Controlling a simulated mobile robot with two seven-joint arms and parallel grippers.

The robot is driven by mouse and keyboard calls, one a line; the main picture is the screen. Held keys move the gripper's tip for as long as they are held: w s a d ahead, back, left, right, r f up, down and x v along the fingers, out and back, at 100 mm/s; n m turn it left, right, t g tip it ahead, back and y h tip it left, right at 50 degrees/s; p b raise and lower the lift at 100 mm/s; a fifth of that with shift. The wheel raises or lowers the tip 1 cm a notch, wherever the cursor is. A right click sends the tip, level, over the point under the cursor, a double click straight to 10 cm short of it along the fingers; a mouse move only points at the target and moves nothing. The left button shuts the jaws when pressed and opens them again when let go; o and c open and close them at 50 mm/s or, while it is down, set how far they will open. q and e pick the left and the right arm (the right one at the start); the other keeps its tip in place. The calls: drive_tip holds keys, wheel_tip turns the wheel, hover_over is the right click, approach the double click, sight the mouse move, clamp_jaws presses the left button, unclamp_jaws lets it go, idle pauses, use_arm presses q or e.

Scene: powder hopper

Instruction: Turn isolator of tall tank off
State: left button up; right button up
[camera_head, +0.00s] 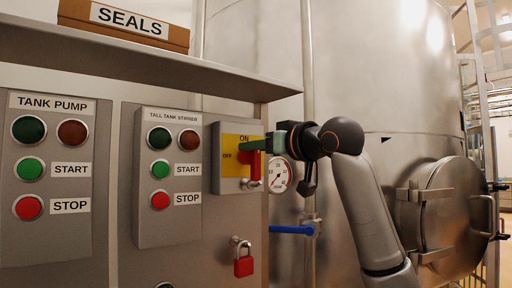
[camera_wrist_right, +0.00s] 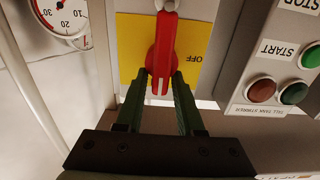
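The isolator is a grey box (camera_head: 217,172) with a yellow plate (camera_head: 229,146) marked ON at the top and OFF at the left. Its red handle (camera_head: 255,170) is partly hidden by my right gripper (camera_head: 262,144) in the head view. In the right wrist view, which is upside down, the red handle (camera_wrist_right: 162,52) points toward the gripper, away from the OFF side, so it stands roughly upright toward ON. The green fingers of my right gripper (camera_wrist_right: 161,84) lie on either side of the handle's end, very close; firm contact is unclear. My left gripper is out of view.
The tall tank stirrer panel (camera_head: 169,215) is left of the isolator. A gauge (camera_head: 279,175) and a blue lever (camera_head: 291,230) are to its right. A red padlock (camera_head: 243,262) hangs below. A shelf (camera_head: 150,67) juts out above; the big tank (camera_head: 380,80) stands behind.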

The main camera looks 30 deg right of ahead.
clamp_jaws()
